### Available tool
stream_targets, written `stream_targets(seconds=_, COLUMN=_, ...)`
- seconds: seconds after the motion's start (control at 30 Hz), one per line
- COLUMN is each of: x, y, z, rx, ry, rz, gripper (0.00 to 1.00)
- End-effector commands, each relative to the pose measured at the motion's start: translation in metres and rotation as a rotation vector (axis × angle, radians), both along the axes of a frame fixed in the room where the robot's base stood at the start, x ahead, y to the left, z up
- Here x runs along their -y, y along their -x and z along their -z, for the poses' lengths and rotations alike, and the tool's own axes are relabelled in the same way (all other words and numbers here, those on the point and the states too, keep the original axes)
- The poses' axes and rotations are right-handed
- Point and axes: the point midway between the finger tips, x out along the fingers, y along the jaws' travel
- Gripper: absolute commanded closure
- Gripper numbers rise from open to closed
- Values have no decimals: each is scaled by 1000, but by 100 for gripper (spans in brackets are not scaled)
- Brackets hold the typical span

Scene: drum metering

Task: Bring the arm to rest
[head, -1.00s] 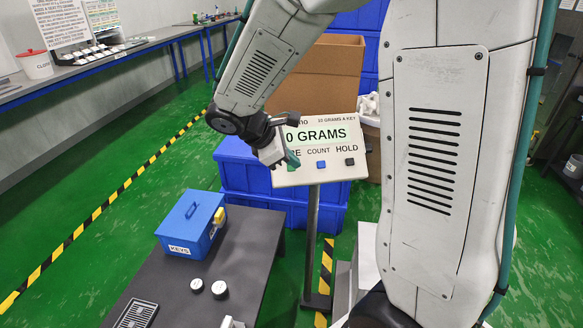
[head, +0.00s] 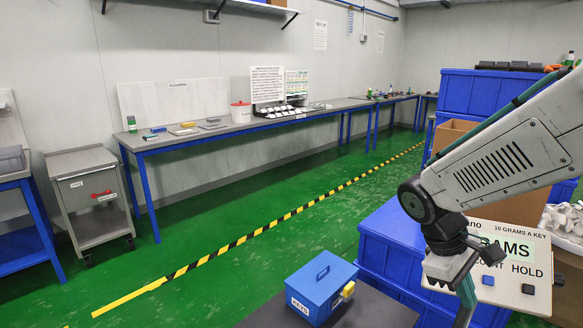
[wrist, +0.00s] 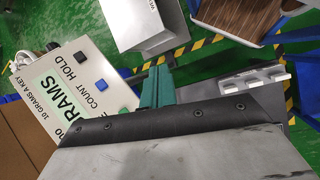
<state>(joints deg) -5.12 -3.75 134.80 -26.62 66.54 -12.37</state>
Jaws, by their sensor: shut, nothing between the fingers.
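My arm comes in from the right edge of the head view, bent at the elbow. My gripper (head: 466,296) hangs at its end, pointing down in front of the display sign (head: 510,262). Its green fingers (wrist: 157,86) are shut and empty in the wrist view, with the sign (wrist: 85,95) to their left. The sign reads "10 GRAMS A KEY", with "GRAMS" and "HOLD" partly visible; my arm covers the rest. I cannot tell the exact gap between the gripper and the sign.
A blue KEYS box (head: 321,289) stands on a dark table (head: 372,308) left of my gripper. Blue crates (head: 392,243) and a cardboard box (head: 453,134) stand behind. A long bench (head: 215,132) lines the wall. The green floor (head: 225,275) is open at left.

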Motion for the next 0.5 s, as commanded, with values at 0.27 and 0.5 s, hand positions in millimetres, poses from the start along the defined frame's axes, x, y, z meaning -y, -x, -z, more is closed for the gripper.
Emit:
stream_targets(seconds=0.27, x=-34, y=79, z=-39, rx=195, ry=-205, rz=363, gripper=100)
stream_targets(seconds=0.5, x=-56, y=125, z=-63, rx=342, ry=-368, rz=522, gripper=100)
